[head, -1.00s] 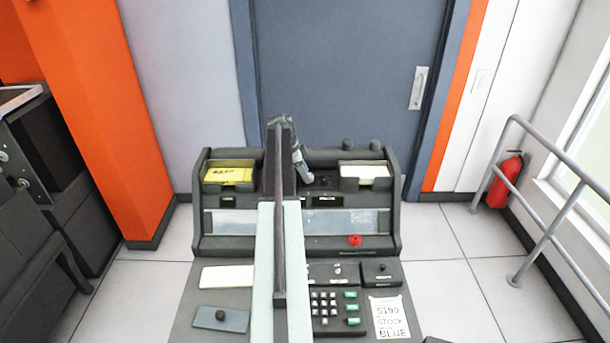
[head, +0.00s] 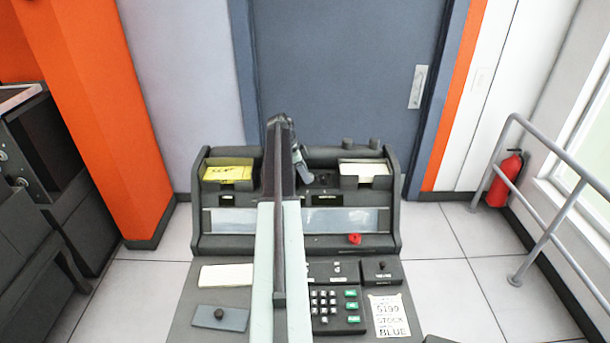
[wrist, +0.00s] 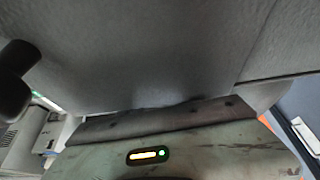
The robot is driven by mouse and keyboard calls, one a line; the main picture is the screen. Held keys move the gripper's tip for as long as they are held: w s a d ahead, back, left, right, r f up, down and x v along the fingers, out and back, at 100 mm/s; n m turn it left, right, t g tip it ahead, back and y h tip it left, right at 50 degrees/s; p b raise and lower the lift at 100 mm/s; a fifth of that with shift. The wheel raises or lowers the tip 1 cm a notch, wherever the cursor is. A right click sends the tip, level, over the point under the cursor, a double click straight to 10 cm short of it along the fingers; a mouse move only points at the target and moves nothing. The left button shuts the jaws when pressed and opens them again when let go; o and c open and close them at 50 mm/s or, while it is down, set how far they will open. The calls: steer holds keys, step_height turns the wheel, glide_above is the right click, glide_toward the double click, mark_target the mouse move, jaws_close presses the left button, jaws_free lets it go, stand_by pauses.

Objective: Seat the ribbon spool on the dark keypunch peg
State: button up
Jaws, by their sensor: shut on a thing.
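My arm stretches up the middle of the head view and covers most of my gripper (head: 302,166), of which a pale part shows just right of the arm, over the back of the dark keypunch console (head: 245,244). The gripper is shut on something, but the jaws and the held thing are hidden. I cannot make out the ribbon spool in either view. A short dark peg (head: 382,265) stands on a dark block at the console's right. Another dark peg (head: 219,314) stands on a blue-grey plate at the front left. A large grey surface fills the wrist view's top.
The console carries yellow cards (head: 228,172), white cards (head: 364,169), a red knob-like piece (head: 354,239), a keypad (head: 325,306) and a paper note (head: 388,315). A blue-grey door (head: 345,70) is behind. A railing (head: 545,240) and red extinguisher (head: 504,180) stand right.

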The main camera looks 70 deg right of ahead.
steer(key=shift+w+a+f, duration=0.1)
steer(key=shift+w, duration=0.05)
steer(key=o, duration=1.4)
steer(key=shift+o, duration=0.8)
steer(key=shift+w, duration=0.1)
step_height(320, 180, up, 2)
steer(key=shift+w+p, duration=0.15)
steer(key=shift+p, duration=0.9)
steer(key=r+p, duration=0.5)
steer(key=shift+s+r, duration=0.15)
steer(key=shift+s, duration=0.05)
steer(key=shift+r+p, duration=0.85)
steer(key=shift+p, duration=0.1)
